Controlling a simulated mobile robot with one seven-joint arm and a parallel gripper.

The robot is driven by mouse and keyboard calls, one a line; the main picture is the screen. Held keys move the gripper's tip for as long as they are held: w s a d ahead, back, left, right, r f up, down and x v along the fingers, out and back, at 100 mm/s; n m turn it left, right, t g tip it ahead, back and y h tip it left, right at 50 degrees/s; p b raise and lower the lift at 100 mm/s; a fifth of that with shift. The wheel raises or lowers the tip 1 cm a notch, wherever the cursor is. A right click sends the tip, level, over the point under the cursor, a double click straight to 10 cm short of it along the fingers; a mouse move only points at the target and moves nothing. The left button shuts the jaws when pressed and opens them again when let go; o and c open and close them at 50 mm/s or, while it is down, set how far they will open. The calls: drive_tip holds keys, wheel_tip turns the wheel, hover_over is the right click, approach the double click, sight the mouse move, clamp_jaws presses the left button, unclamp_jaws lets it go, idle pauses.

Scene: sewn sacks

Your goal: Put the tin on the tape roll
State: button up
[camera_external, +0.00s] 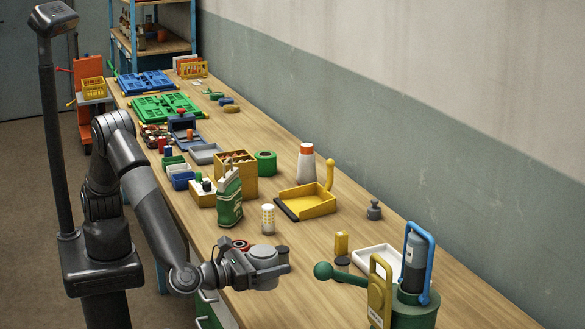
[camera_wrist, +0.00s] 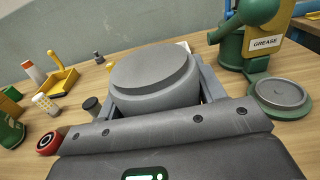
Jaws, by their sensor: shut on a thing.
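The tin is a grey, round can with a stepped lid; it shows in the wrist view (camera_wrist: 155,82) and in the external view (camera_external: 264,256). My gripper (camera_external: 262,272) is shut on its sides and holds it upright near the front edge of the bench. Whether its underside touches the bench is hidden. A green ring-shaped roll (camera_external: 265,163), which looks like the tape roll, lies farther back beside a wooden box, well apart from my gripper. A smaller red-rimmed round thing (camera_external: 240,245) sits close to my gripper, also in the wrist view (camera_wrist: 48,144).
A white bottle (camera_external: 306,163) is behind. A green grease pump (camera_external: 412,300) stands at right.

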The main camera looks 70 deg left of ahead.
drive_tip(key=w+a+r+n+g+y, duration=0.25)
drive_tip(key=w+a+n+y, duration=0.35)
drive_tip(key=w+a, duration=1.25)
drive_tip(key=w+a+r+n+g+y, duration=0.1)
drive_tip(key=w+a+y, duration=0.2)
drive_tip(key=w+a, duration=0.45)
drive_tip(key=w+a+r+n+g+y, duration=0.1)
drive_tip(key=w+a+n+g+y, duration=0.2)
drive_tip(key=a, duration=0.8)
drive_tip(key=w+a+r+n+g+y, duration=0.1)
drive_tip(key=w+a+y, duration=0.1)
drive_tip(key=a, duration=0.7)
drive_tip(key=w+a+r+n+g+y, duration=0.1)
drive_tip(key=w+a+g, duration=0.1)
drive_tip(key=a, duration=0.6)
drive_tip(key=n+g+y, duration=0.2)
drive_tip(key=n+g, duration=0.2)
drive_tip(key=g, duration=0.2)
hover_over(264, 152)
drive_tip(key=f, duration=0.5)
drive_tip(key=shift+d+f, duration=0.2)
drive_tip(key=shift+d, duration=0.1)
drive_tip(key=shift+a+f, duration=0.2)
drive_tip(key=shift+f, duration=0.15)
wheel_tip(264, 152, down, 4)
drive_tip(key=shift+r, duration=0.15)
